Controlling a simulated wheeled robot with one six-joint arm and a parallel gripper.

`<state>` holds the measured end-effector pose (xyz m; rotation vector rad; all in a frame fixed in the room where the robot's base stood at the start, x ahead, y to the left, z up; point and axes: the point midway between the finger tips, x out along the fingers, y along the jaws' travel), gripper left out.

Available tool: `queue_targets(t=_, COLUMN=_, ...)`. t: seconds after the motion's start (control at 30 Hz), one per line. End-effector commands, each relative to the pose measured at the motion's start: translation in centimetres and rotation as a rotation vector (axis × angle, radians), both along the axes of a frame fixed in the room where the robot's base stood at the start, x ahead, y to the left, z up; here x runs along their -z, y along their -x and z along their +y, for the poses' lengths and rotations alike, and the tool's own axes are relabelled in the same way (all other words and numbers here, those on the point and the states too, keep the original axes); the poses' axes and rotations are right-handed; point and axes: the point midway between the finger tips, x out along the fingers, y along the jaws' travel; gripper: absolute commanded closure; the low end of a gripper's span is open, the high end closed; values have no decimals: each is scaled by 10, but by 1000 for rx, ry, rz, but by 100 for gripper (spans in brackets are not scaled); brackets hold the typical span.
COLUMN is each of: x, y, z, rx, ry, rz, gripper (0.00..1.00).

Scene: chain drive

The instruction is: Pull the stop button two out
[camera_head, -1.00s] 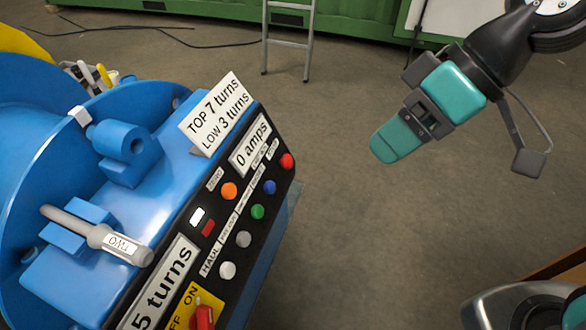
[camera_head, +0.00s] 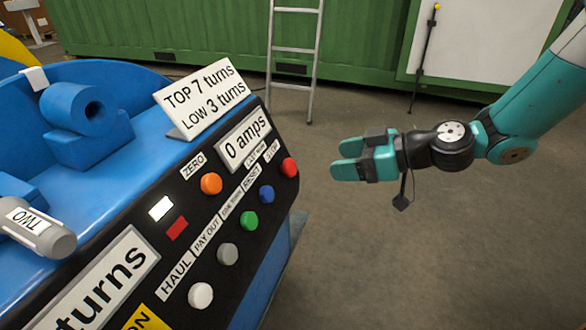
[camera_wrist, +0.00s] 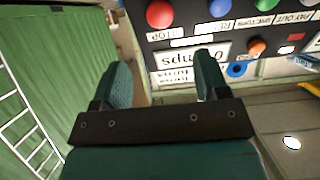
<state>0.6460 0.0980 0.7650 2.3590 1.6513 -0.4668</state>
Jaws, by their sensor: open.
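The red stop button (camera_head: 289,168) is at the right end of the black control panel (camera_head: 140,215). In the wrist view, the red button (camera_wrist: 160,14) sits at the top edge, with a STOP label below it. My gripper (camera_head: 345,160) is open and empty, to the right of the red button and pointing left at it, with clear space between. In the wrist view, the two fingers of my gripper (camera_wrist: 162,70) stand apart, with the button beyond their tips. A grey cylinder marked TWO (camera_head: 38,232) lies on the blue machine at the left.
Blue (camera_head: 266,194), green (camera_head: 249,220), grey (camera_head: 228,254), white (camera_head: 200,295) and orange (camera_head: 211,184) buttons share the panel. A sign (camera_head: 200,97) stands on the machine. A ladder (camera_head: 295,60) leans by the green container (camera_head: 220,40). Floor right of the panel is clear.

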Motion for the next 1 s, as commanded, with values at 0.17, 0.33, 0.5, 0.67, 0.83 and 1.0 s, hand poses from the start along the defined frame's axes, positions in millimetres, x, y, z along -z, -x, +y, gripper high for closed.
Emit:
queue_targets(t=0.17, x=18, y=-12, z=38, rx=-6, ry=0, rz=0, gripper=32)
queue_targets(t=0.33, x=31, y=-24, z=69, rx=-5, ry=1, rz=0, gripper=32)
queue_targets(t=0.5, x=41, y=-32, z=91, rx=-3, ry=1, rz=1, gripper=32)
queue_targets(t=0.67, x=44, y=-36, z=100, rx=-2, ry=1, rz=1, gripper=32)
queue_targets(t=0.83, x=45, y=-36, z=101, rx=-1, ry=0, rz=2, gripper=32)
queue_targets(t=1.0, x=45, y=-36, z=101, rx=-1, ry=0, rz=2, gripper=41)
